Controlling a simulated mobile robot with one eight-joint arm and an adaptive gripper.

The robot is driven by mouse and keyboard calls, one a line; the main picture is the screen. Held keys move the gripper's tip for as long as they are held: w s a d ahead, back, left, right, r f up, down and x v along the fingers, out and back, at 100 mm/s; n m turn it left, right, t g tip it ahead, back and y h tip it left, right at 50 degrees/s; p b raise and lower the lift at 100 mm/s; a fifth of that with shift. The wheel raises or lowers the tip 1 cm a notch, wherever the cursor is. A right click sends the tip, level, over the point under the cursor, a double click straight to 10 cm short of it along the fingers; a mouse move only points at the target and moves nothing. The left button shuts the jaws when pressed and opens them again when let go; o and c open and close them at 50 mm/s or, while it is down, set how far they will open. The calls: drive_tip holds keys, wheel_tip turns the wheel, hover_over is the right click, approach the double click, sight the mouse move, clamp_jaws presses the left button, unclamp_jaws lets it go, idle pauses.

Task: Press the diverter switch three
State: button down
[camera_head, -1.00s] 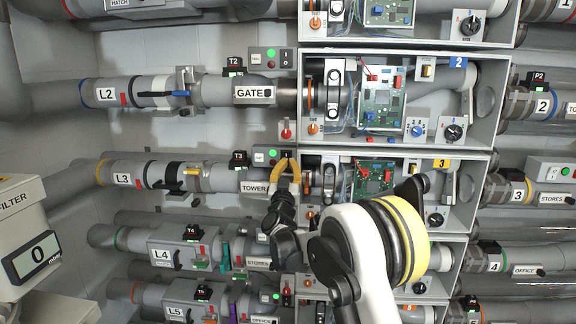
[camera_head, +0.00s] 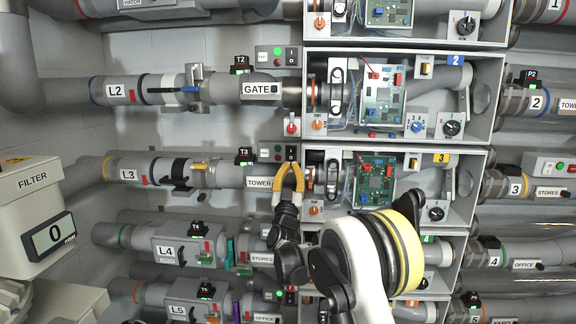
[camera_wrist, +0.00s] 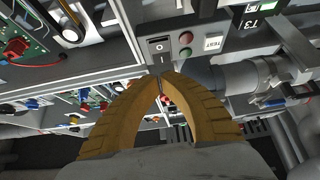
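Row three carries a grey control panel with a black rocker switch (camera_head: 291,153) marked O and I, at the left of the box numbered 3. In the wrist view the rocker (camera_wrist: 159,45) sits just beyond my fingertips, beside a red and a green round lamp and a TEST label. No diverter wording is readable. My gripper (camera_head: 290,166) has yellow-orange fingers and points up at the lower edge of this panel. In the wrist view its fingertips (camera_wrist: 161,75) meet with nothing between them. Whether they touch the panel cannot be told.
Open box 3 (camera_head: 468,154) holds a green circuit board (camera_head: 376,181) and knobs. The L3 pipe (camera_head: 130,172) with its TOWER label runs left of my gripper. Similar rows lie above and below. A FILTER unit (camera_head: 32,195) stands at the far left.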

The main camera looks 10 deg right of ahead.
drive_tip(key=s+a+f, duration=0.1)
drive_tip(key=s+f, duration=0.3)
drive_tip(key=f, duration=0.2)
drive_tip(key=shift+s, duration=0.4)
drive_tip(key=shift+a, duration=0.15)
